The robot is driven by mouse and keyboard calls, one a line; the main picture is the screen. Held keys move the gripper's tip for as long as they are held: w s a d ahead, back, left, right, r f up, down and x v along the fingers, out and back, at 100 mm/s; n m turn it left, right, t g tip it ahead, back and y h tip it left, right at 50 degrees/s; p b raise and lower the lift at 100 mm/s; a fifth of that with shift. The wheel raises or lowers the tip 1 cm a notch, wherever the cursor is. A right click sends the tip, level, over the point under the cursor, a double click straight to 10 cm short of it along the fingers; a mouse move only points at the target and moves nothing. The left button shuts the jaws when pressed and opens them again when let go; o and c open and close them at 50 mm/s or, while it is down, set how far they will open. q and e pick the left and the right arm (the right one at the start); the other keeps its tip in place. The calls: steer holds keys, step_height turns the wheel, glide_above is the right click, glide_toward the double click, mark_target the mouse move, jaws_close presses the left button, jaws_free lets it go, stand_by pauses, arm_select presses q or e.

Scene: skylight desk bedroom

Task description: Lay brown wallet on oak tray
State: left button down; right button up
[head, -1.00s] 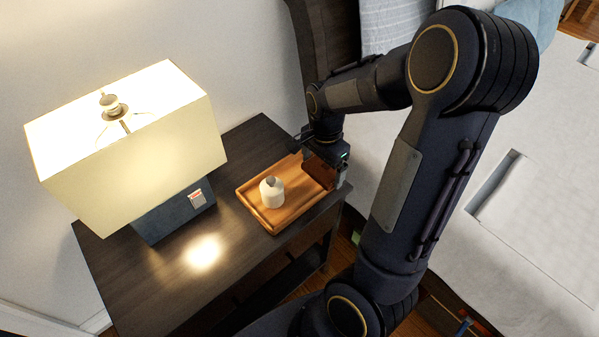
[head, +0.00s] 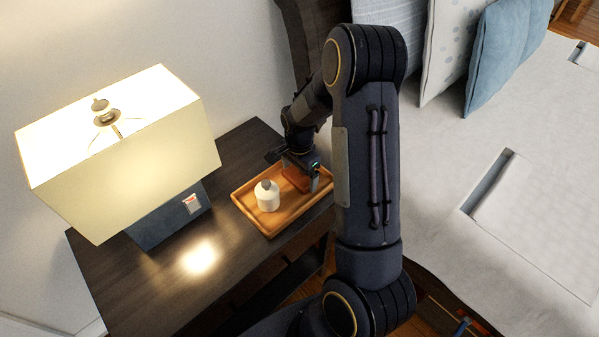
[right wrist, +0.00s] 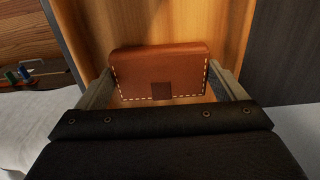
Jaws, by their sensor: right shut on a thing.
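The brown wallet (right wrist: 160,72), with pale stitching along its edges, is between the two fingers of my right gripper (right wrist: 165,88) in the right wrist view. In the head view the wallet (head: 296,178) is at the right part of the oak tray (head: 272,234), under my right gripper (head: 298,172). My right gripper is shut on the wallet. The tray's wood lies behind the wallet in the wrist view; I cannot tell whether they touch. My left gripper is not in view.
A white bottle-like container (head: 267,197) stands on the tray, left of the wallet. The tray is on a dark nightstand (head: 150,288). A lit lamp (head: 120,150) with a dark base stands at the left. The bed (head: 470,240) is on the right.

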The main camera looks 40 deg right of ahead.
mark_target(299, 176)
steer(key=shift+f, duration=0.15)
steer(key=o, duration=0.7)
steer(key=shift+r, duration=0.2)
step_height(299, 176, up, 12)
steer(key=s+a+r+n+t+y, duration=0.1)
steer(key=s+a+r+n+t, duration=0.1)
steer(key=s+a+n, duration=0.3)
steer(key=s+a+r+n+t+y, duration=0.1)
steer(key=s+a+r+n, duration=0.3)
steer(key=s, duration=0.4)
steer(key=s+a+r+n+t+y, duration=0.1)
steer(key=s+a+r+n+t, duration=0.1)
steer(key=s+a+n, duration=0.4)
steer(key=shift+s+a+r+t+y+p, duration=0.3)
steer(key=shift+s+a+r+y+p, duration=0.1)
steer(key=shift+s+a+r, duration=0.25)
steer(key=shift+d, duration=0.1)
